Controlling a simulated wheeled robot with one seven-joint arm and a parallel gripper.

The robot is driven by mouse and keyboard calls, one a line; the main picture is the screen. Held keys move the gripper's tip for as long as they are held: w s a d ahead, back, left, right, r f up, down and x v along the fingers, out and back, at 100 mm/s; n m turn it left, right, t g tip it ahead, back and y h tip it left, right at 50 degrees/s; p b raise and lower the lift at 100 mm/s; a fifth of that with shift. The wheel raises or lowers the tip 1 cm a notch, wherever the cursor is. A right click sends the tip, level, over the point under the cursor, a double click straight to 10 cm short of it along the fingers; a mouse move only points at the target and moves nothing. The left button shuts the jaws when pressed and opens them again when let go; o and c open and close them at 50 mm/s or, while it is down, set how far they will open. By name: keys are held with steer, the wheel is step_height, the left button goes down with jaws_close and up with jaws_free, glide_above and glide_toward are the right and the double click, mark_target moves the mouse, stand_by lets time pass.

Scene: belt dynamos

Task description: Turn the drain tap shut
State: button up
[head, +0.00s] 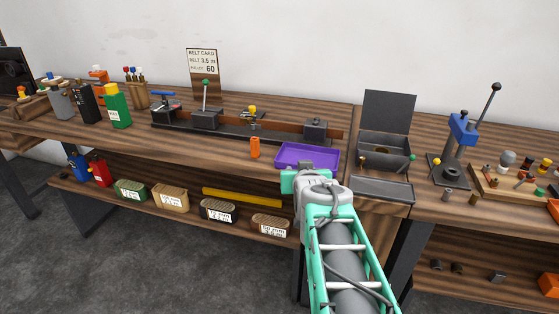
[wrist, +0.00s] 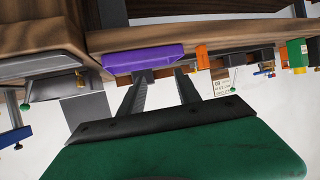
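A grey box with a raised lid (head: 388,113) stands right of the purple tray. A small brass-yellow fitting (head: 381,149) shows on the box and may be the drain tap; it also shows in the wrist view (wrist: 80,77). A green-knobbed lever (head: 413,156) is at the box's right side; I cannot tell which of them is the tap or how far it is turned. My gripper (wrist: 162,74) is open and empty, its two fingers apart. In the head view it is in front of the purple tray, left of the box, with its fingertips hidden.
The purple tray (head: 291,162) lies at the bench's front edge, with an orange cylinder (head: 255,148) to its left. A shallow grey tray (head: 382,190) is in front of the box. A blue press (head: 462,130) with a raised lever stands to the right.

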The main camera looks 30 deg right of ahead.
steer(key=a+r+n+g+y+p, duration=0.1)
steer(key=a+y+p, duration=0.1)
steer(key=a, duration=0.4)
steer(key=shift+a+r+p, duration=0.25)
steer(key=shift+r+p, duration=0.15)
steer(key=shift+p, duration=0.1)
